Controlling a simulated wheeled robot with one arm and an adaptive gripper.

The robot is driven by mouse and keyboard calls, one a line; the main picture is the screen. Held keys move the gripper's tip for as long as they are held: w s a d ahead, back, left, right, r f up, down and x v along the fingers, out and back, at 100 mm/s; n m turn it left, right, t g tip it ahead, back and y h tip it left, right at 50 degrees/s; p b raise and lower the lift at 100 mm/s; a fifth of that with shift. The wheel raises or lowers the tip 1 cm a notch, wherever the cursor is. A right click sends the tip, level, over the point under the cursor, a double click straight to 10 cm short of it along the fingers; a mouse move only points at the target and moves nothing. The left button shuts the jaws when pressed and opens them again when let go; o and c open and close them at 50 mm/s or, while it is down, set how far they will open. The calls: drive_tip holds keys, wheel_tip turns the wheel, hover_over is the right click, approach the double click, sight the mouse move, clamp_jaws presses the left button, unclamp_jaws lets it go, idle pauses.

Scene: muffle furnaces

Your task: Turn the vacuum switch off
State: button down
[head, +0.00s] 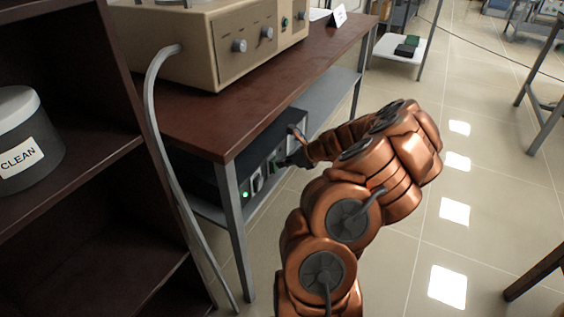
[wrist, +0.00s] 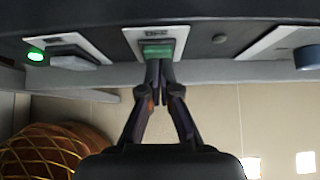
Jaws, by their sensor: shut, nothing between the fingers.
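A dark control unit (head: 262,150) sits on the shelf under the brown table, its front panel facing my arm. In the wrist view a green rocker switch (wrist: 158,50) sits in a white plate on this panel, with a small label I cannot read; I take it as the vacuum switch. My gripper (wrist: 160,72) is shut and empty, its fingertips together right at the lower edge of the green switch; whether they touch it I cannot tell. In the head view my gripper (head: 286,161) is small and dark against the panel, and the switch is hard to make out.
A lit green lamp (wrist: 36,56) and a grey block (wrist: 74,62) are on the panel's left, a blue-grey knob (wrist: 307,57) on its right. A table leg (head: 237,230) stands near the panel. A beige furnace (head: 225,45) is above. The tiled floor (head: 470,185) at right is clear.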

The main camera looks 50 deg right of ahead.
drive_tip(key=shift+r, duration=0.1)
drive_tip(key=shift+r+p, duration=0.7)
drive_tip(key=shift+p, duration=0.3)
drive_tip(key=v, duration=1.2)
drive_tip(key=shift+s, duration=0.1)
drive_tip(key=shift+f, duration=0.1)
